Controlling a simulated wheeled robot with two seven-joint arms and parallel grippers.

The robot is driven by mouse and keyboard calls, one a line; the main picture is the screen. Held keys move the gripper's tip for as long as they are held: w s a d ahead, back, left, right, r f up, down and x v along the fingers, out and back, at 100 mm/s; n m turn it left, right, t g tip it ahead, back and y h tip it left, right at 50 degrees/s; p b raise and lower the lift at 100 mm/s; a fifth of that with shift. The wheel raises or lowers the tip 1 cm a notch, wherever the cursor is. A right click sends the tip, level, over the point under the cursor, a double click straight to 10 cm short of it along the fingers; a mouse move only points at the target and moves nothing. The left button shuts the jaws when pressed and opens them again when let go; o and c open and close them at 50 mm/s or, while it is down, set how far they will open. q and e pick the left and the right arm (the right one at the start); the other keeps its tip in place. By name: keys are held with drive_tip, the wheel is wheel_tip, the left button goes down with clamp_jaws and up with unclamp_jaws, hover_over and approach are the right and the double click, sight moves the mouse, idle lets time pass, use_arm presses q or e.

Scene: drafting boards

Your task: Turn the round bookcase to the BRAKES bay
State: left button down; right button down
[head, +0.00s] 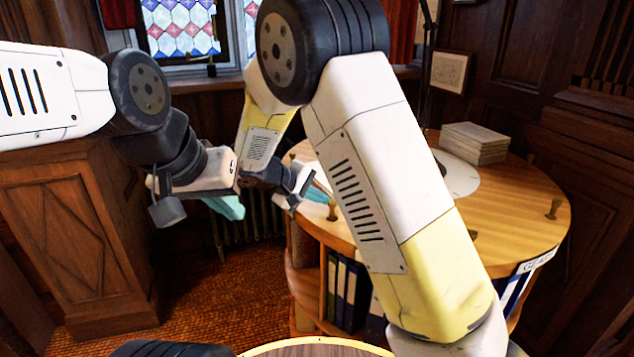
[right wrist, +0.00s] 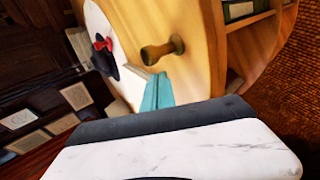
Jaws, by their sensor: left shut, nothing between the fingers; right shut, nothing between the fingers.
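The round bookcase (head: 520,185) stands at the right of the head view, with a light wooden top and peg-like knobs around its rim. A label (head: 538,261) on its right edge seems to read GEARS; no BRAKES label shows. My right gripper (head: 319,192) is shut and empty at the top's left edge, close to a wooden knob (head: 332,211). In the right wrist view its teal fingers (right wrist: 157,92) are beside a knob (right wrist: 163,49); I cannot tell if they touch it. My left gripper (head: 227,207) is shut and empty, left of the bookcase.
A stack of papers or books (head: 475,141) sits on the top near the pale centre disc. A dark object with a red bow (right wrist: 103,48) shows in the right wrist view. Dark binders (head: 345,287) fill a lower bay. A wooden cabinet (head: 75,240) stands left; carpet lies between.

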drive_tip(key=shift+f, duration=0.6)
